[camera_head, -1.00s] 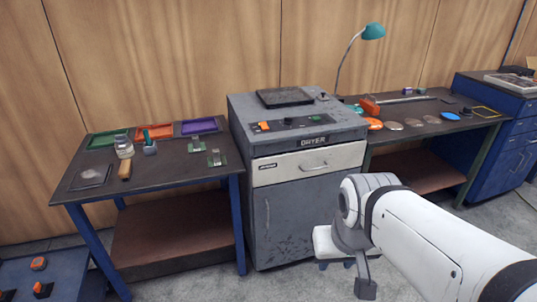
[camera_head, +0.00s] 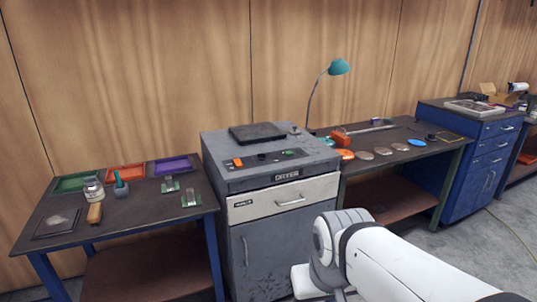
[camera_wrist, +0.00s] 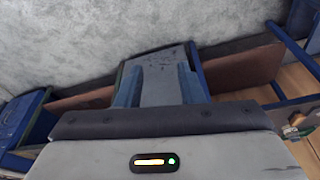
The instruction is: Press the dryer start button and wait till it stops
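The grey dryer (camera_head: 268,250) stands in the middle of the head view, between two tables. It has a "DRYER" label and a pale drawer front with a handle. Its top panel carries an orange switch (camera_head: 238,162), dark knobs and a small green button (camera_head: 288,152). Which control is the start button is not readable. My gripper's housing (camera_wrist: 158,125), with a lit indicator, fills the bottom of the wrist view. My arm is in front of the dryer's lower right, apart from the panel.
The left table (camera_head: 140,205) holds colored trays, a jar and small parts. The right table (camera_head: 410,150) holds several discs, an orange tool and a teal lamp (camera_head: 338,67). A blue drawer cabinet (camera_head: 470,165) stands farther right. Grey floor is open at front right.

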